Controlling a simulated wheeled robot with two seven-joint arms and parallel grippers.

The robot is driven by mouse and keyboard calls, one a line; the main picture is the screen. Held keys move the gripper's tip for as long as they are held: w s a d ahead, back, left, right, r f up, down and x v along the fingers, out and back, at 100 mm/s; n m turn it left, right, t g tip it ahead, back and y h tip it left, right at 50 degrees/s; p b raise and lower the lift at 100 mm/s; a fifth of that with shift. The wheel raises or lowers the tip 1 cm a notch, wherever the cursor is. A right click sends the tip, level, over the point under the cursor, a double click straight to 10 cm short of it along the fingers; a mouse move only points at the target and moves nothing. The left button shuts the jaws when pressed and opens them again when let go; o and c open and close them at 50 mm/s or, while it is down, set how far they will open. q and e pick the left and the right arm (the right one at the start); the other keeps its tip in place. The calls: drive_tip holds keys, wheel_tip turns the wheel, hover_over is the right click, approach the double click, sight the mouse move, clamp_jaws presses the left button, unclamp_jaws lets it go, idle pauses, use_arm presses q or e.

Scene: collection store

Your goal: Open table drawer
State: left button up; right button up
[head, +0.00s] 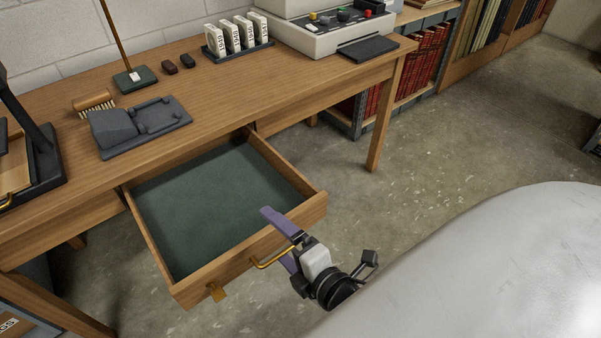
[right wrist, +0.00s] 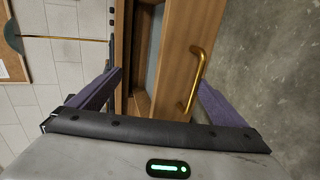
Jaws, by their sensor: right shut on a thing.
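The table drawer (head: 160,245) is pulled well out from under the wooden table (head: 225,88). Its green-lined inside shows and looks empty. A brass handle (head: 270,259) is on the drawer front, and it also shows in the right wrist view (right wrist: 201,75). The exact contact is partly hidden in the head view. My left gripper is not in view.
A grey tool rest (head: 140,125), a brush (head: 95,104), a rack of white labelled blocks (head: 237,45) and a control machine (head: 325,32) stand on the table. Shelves of red books (head: 420,65) are behind. The floor to the right of the drawer is clear.

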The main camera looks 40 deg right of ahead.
drive_tip(key=shift+s+d+r+t, duration=0.15)
drive_tip(key=shift+s+r, duration=0.15)
drive_tip(key=shift+r, duration=0.3)
drive_tip(key=shift+s+a+r+t, duration=0.15)
drive_tip(key=shift+s+r, duration=0.1)
drive_tip(key=shift+r, duration=0.3)
drive_tip(key=shift+s+r, duration=0.1)
drive_tip(key=shift+s, duration=0.3)
drive_tip(key=c, duration=1.3)
drive_tip(key=shift+s+p, duration=0.3)
drive_tip(key=shift+s, duration=0.35)
drive_tip(key=shift+c, duration=0.3)
drive_tip(key=v, duration=0.3)
drive_tip(key=shift+s+f, duration=0.2)
drive_tip(key=shift+s, duration=0.25)
drive_tip(key=shift+p, duration=0.5)
